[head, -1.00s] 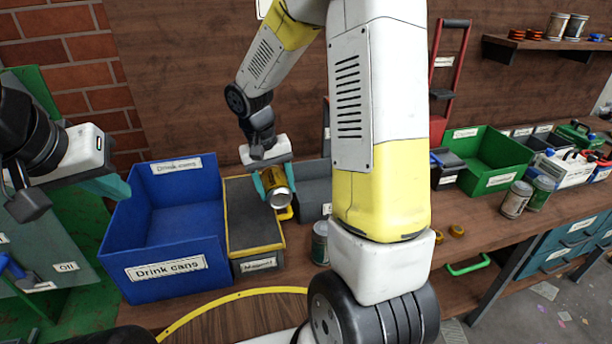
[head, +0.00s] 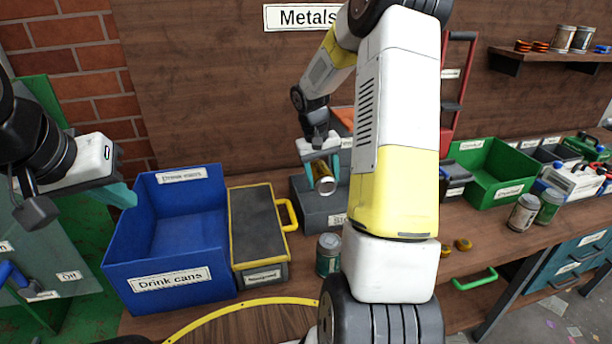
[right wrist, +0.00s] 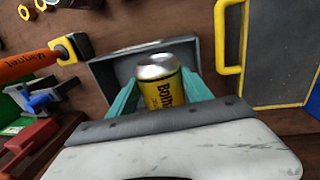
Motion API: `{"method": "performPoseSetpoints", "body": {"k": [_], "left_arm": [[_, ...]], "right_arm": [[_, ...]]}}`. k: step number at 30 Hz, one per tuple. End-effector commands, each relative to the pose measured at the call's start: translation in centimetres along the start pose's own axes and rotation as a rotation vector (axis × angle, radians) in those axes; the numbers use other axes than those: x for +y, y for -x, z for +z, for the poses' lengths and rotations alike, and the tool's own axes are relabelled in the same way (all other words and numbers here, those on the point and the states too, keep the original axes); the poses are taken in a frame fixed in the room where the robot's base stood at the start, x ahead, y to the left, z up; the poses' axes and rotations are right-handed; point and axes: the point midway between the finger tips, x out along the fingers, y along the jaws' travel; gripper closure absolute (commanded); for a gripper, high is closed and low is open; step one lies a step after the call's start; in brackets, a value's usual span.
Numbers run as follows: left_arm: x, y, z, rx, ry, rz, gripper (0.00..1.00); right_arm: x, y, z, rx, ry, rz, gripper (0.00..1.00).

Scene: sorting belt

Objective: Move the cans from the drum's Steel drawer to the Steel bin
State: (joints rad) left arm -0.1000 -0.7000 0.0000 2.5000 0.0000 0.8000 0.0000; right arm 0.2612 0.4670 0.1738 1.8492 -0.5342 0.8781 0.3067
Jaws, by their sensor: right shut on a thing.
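My right gripper (head: 323,162) is shut on a yellow can (head: 324,183) with a silver end. It holds the can, tilted, above the grey Steel bin (head: 313,214), whose label is partly hidden by my right arm. In the right wrist view the can (right wrist: 160,92) sits between the teal fingers, with the grey bin (right wrist: 106,76) behind it. My left gripper (head: 121,178) is open and empty, left of the blue bin. I cannot make out the drum's Steel drawer.
The blue Drink cans bin (head: 150,247) and a yellow-edged grey box (head: 258,225) stand left of the Steel bin. A grey-green tin (head: 328,256) stands in front of it. A green bin (head: 492,193) and two tins stand to the right. My right arm hides the middle.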

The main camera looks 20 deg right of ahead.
Motion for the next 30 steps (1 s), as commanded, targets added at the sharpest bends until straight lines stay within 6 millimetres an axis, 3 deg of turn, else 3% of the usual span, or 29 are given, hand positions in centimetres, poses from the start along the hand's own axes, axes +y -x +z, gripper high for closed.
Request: {"method": "performPoseSetpoints", "body": {"k": [7, 29, 30], "left_arm": [[0.0, 0.0, 0.0, 0.0, 0.0, 0.0, 1.0], [0.0, 0.0, 0.0, 0.0, 0.0, 0.0, 1.0], [0.0, 0.0, 0.0, 0.0, 0.0, 0.0, 1.0]], "right_arm": [[-0.6, -3.1, 0.1, -0.003, 0.0, -0.001, 0.8], [-0.8, -4.3, 0.1, 0.0, 0.0, -0.001, 0.8], [-0.8, -4.3, 0.1, 0.0, -0.001, -0.001, 0.4]]}}
